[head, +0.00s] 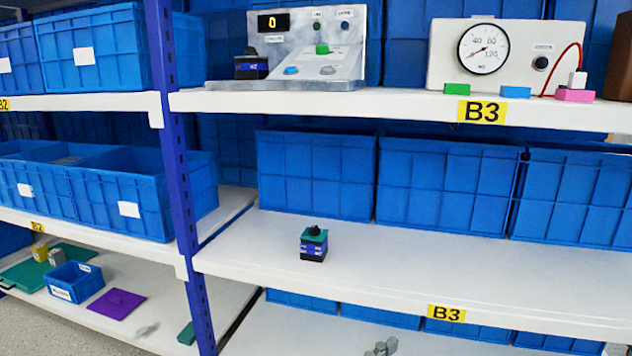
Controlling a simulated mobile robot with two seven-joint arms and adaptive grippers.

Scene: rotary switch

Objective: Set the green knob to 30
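A small box with a green top, a black knob and a blue band (313,243) stands upright on the middle white shelf. Its setting is too small to read. On the upper shelf, a grey control panel (345,65) has a display (273,21) reading 0 and a green round part (322,49) on its sloped face. A similar black box with a blue band (250,66) stands at the panel's left end. Neither of my grippers is in view.
A white gauge box (500,55) with a red wire stands at the upper right. Blue bins (315,170) line the back of the middle shelf. A blue upright post (180,150) divides the shelves. The middle shelf (420,265) is clear around the green-topped box.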

